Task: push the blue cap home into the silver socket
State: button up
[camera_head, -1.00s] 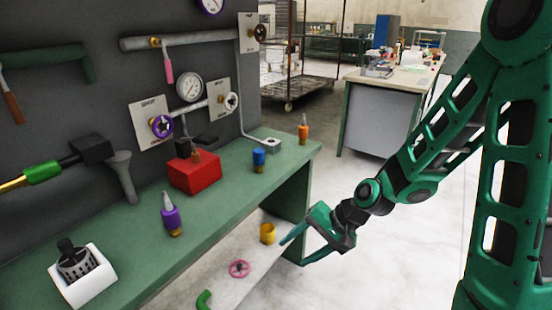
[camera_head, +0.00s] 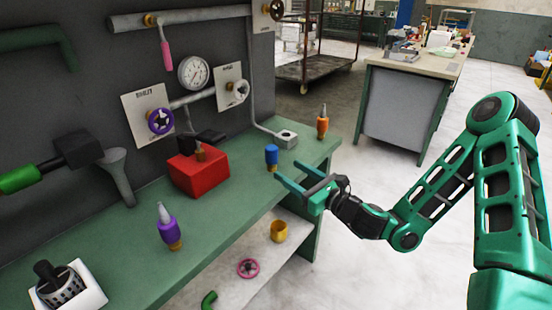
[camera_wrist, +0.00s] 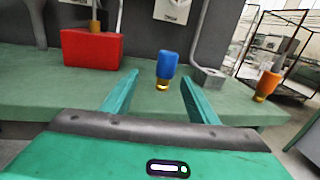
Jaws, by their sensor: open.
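The blue cap (camera_head: 271,152) stands upright on the green bench, with a brass-coloured lower end. It also shows in the wrist view (camera_wrist: 167,65), in the gap between my fingers and beyond their tips. The silver socket (camera_head: 286,138) is a small grey block with a hole in its top, at the end of a grey pipe. It lies just behind and right of the cap; the wrist view shows it too (camera_wrist: 207,78). My gripper (camera_head: 290,182) is open and empty at the bench's front edge, pointing toward the cap and apart from it.
An orange-topped piece (camera_head: 322,127) stands at the bench's right end. A red block (camera_head: 199,174) and a purple piece (camera_head: 167,228) stand to the left. A gauge (camera_head: 194,73), valves and pipes are on the wall behind. A yellow cup (camera_head: 279,231) sits on the lower shelf.

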aim_at(276, 157)
jog(key=shift+m, duration=0.3)
jog(key=x, duration=0.4)
jog(key=shift+w+d, duration=0.15)
jog(key=shift+w, duration=0.45)
jog(key=shift+r+x, duration=0.1)
jog(key=shift+x, duration=1.45)
jog(key=shift+r+x, duration=0.15)
jog(key=shift+x, duration=1.4)
jog(key=shift+w+d, duration=0.1)
jog(key=shift+d, duration=0.1)
jog(key=c, duration=1.3)
